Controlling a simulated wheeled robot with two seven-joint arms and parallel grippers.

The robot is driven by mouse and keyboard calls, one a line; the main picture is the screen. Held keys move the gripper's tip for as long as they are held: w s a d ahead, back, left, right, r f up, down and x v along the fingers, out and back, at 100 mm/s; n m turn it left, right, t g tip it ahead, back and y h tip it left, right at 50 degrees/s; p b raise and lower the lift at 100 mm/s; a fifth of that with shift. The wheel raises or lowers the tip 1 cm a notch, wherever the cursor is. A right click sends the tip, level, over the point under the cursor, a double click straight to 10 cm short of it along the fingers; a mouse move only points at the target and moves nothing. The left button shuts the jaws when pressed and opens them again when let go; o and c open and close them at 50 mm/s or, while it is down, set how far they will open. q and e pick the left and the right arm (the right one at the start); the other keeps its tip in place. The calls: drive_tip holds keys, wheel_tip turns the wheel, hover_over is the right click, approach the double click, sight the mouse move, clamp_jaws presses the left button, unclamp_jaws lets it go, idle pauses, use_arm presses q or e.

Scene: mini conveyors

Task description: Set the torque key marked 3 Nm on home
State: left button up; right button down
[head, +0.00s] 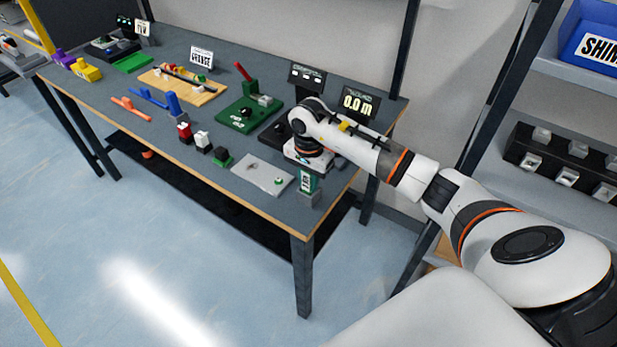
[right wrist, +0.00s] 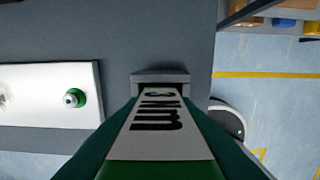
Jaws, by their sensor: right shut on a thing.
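My right gripper (head: 308,165) is over the near right corner of the table, pointing down. It is shut on a green key (head: 308,182) with a white label. The key (right wrist: 155,150) fills the lower middle of the right wrist view; its dark lettering is sideways and I cannot read it surely. A small grey block (head: 306,199) is just below the key in the head view; it also shows past the key's far end in the wrist view (right wrist: 160,76). I cannot tell whether they touch. My left gripper is not in view.
A pale plate (head: 263,177) with a green button lies left of the key. Small red (head: 184,132), black-and-white (head: 202,142) and green (head: 221,159) blocks stand in a row farther left. A green fixture (head: 243,114) and a 0.0 display (head: 358,104) are behind.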

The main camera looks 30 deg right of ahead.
drive_tip(key=shift+f, duration=0.15)
drive_tip(key=c, duration=1.2)
unclamp_jaws()
drive_tip(key=shift+o, duration=0.2)
drive_tip(key=shift+r, duration=0.2)
wheel_tip(320, 180, up, 12)
drive_tip(key=shift+b, duration=1.15)
